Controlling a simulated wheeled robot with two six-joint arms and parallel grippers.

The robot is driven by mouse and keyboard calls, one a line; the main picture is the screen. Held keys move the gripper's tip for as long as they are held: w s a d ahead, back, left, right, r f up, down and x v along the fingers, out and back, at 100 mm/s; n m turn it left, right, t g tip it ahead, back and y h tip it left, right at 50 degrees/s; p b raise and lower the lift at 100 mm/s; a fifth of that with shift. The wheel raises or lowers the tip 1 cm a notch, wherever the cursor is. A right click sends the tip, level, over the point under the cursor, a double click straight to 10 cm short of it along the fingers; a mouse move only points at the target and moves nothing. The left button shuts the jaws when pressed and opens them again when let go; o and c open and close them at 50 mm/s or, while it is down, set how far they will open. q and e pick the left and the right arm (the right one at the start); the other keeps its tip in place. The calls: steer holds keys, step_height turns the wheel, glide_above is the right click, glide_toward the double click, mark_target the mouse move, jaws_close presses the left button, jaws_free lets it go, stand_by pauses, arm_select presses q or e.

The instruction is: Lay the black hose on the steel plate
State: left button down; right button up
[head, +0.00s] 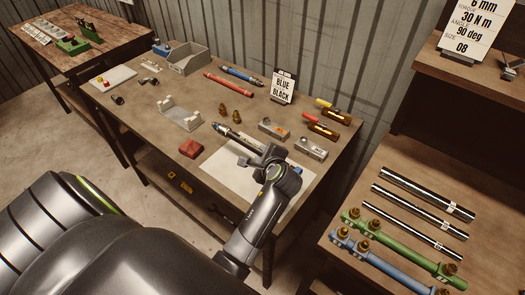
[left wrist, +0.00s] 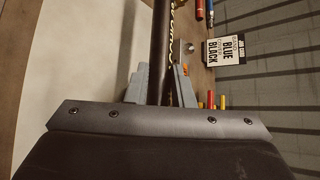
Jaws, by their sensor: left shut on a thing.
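The black hose (head: 246,142) is held in my left gripper (head: 268,157), above the workbench. In the head view it slants up to the left, with a silver end fitting at its far tip. In the left wrist view the hose (left wrist: 161,45) runs upward between the two grey fingers (left wrist: 160,90), which are shut on it. A pale flat sheet (head: 222,172), apparently the steel plate, lies on the bench below the gripper and is partly hidden by my arm. Its pale surface (left wrist: 25,60) also fills the left side of the wrist view. My right gripper is not in view.
A red block (head: 191,148) lies left of the plate. A white cradle (head: 181,118), brass fittings (head: 236,119), red hose (head: 228,84) and blue hose (head: 241,76) lie farther back. A sign (head: 283,88) reads BLUE and BLACK.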

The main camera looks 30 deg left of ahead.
arm_select(q)
step_height(320, 180, down, 6)
steer(key=b, duration=0.3)
steer(key=shift+f, duration=0.2)
steer(key=shift+f+b, duration=0.3)
steer(key=shift+f, duration=0.85)
